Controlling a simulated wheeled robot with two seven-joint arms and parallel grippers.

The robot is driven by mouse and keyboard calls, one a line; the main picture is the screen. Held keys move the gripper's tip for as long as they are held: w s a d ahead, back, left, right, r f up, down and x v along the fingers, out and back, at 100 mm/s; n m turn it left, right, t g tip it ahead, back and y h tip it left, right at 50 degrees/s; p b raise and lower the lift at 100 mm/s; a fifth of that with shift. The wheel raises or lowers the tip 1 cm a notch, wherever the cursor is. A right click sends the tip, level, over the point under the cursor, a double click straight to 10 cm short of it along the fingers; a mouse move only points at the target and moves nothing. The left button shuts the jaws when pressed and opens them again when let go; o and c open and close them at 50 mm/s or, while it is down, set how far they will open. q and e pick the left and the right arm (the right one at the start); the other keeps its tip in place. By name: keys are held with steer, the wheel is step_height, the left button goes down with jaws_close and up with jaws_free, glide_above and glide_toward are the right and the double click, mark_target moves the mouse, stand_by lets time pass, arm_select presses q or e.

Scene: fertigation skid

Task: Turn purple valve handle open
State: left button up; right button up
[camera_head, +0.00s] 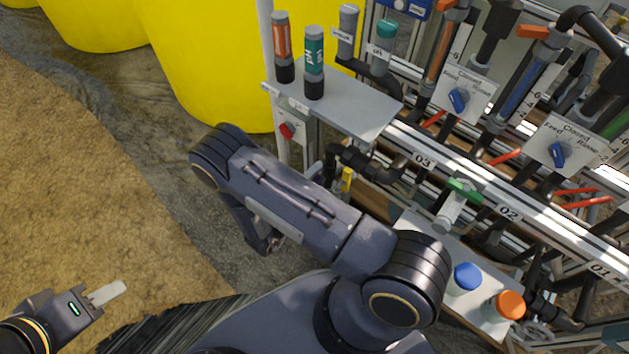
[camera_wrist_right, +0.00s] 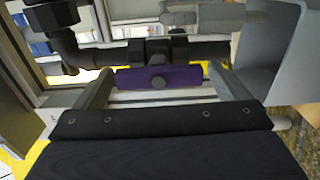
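The purple valve handle (camera_wrist_right: 182,77) shows in the right wrist view, lying crosswise with a round dark hub at its middle, on a dark pipe fitting. My right gripper (camera_wrist_right: 160,71) is open, with one pale finger near each end of the handle. I cannot tell whether either finger touches it. In the head view the purple handle is hidden and my right arm covers that area. My left gripper (camera_head: 106,293) is at the lower left over the ground, away from the skid, with its pale fingers seen edge-on.
The skid's rail (camera_head: 424,160) carries pipes and valves, with a green handle (camera_head: 464,191) and a yellow handle (camera_head: 347,179). A grey shelf (camera_head: 345,104) holds probes. Blue (camera_head: 467,277) and orange (camera_head: 510,305) caps stand near my right arm. Yellow tanks (camera_head: 205,60) stand behind. Ground at left is clear.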

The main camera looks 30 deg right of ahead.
steer(key=p+v, duration=0.1)
steer(key=v, duration=0.6)
steer(key=shift+a, duration=0.4)
steer(key=shift+s, duration=0.2)
